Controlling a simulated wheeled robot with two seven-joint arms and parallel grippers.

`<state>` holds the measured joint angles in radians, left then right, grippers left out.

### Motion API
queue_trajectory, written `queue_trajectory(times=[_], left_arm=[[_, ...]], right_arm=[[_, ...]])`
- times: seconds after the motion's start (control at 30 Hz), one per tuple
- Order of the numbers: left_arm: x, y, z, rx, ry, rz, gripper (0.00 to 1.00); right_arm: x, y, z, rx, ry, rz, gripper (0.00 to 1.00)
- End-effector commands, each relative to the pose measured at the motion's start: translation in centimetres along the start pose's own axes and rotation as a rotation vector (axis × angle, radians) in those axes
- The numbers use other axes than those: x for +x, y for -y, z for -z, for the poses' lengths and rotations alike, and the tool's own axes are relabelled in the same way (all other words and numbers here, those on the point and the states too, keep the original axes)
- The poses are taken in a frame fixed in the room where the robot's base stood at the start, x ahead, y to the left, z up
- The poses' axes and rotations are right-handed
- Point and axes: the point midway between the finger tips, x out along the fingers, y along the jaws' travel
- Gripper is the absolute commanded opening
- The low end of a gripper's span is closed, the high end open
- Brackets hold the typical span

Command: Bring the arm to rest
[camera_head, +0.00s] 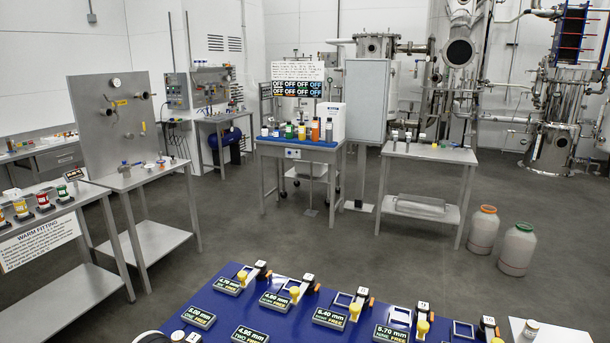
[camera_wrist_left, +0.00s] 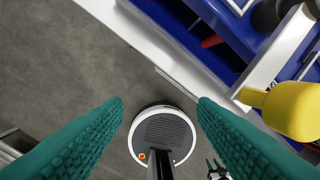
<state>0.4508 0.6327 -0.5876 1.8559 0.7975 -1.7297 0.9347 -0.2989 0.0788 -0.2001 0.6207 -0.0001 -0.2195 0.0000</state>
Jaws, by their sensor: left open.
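My left gripper (camera_wrist_left: 160,100) shows in the left wrist view as two teal ribbed fingers, spread wide apart. Nothing is between them, and the grey floor and my own round base show below. A yellow knob (camera_wrist_left: 295,108) is at the right, beside the right finger, and I see no grip on it. In the head view neither gripper can be made out. A small dark and teal shape at the bottom of the wrist view is too small to identify.
The blue bench (camera_head: 262,307) with yellow-knobbed fixtures and size labels fills the front of the head view. A steel table with coloured jars (camera_head: 33,198) stands left, a blue-topped table (camera_head: 300,142) behind. Two capped drums (camera_head: 483,232) (camera_head: 517,250) stand right. Open floor lies between.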

Motion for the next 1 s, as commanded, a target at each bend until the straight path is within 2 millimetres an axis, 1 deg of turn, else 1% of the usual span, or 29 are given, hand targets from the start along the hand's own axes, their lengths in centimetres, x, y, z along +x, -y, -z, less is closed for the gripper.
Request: queue_trajectory(times=[0.03,0.07,0.1,0.17,0.2,0.3,0.4,0.6,0.97,1.0], left_arm=[[1.0,1.0,1.8,0.054,-0.001,0.026,0.53],[1.5,1.4,2.8,0.088,0.006,0.04,0.53],[2.1,2.0,4.2,0.133,0.018,0.06,0.53],[2.9,2.8,6.5,0.204,0.041,0.093,0.53],[3.2,3.2,8.0,0.246,0.062,0.113,0.53],[3.5,3.2,11.3,0.323,0.115,0.136,0.53],[3.4,2.5,13.5,0.367,0.159,0.131,0.53],[2.9,0.2,16.6,0.409,0.207,0.082,0.53],[1.4,-4.4,20.6,0.443,0.227,-0.049,0.53],[2.5,-4.3,20.3,0.448,0.224,-0.05,0.53]], right_arm=[[0.0,0.0,0.2,0.0,-0.003,0.0,0.36],[0.0,0.0,0.3,0.0,-0.004,0.0,0.36],[0.0,0.0,0.3,0.0,-0.005,0.0,0.36],[0.0,0.0,0.3,0.0,-0.006,0.0,0.36],[0.0,0.0,0.3,0.0,-0.005,0.0,0.36],[0.0,0.0,0.2,0.0,-0.004,0.0,0.36],[0.0,0.0,0.2,0.0,-0.004,0.0,0.36],[0.0,0.1,0.2,0.0,-0.004,0.001,0.36],[0.0,0.1,0.2,0.0,-0.003,0.001,0.36],[0.1,0.1,0.2,0.0,-0.003,0.001,0.36]])
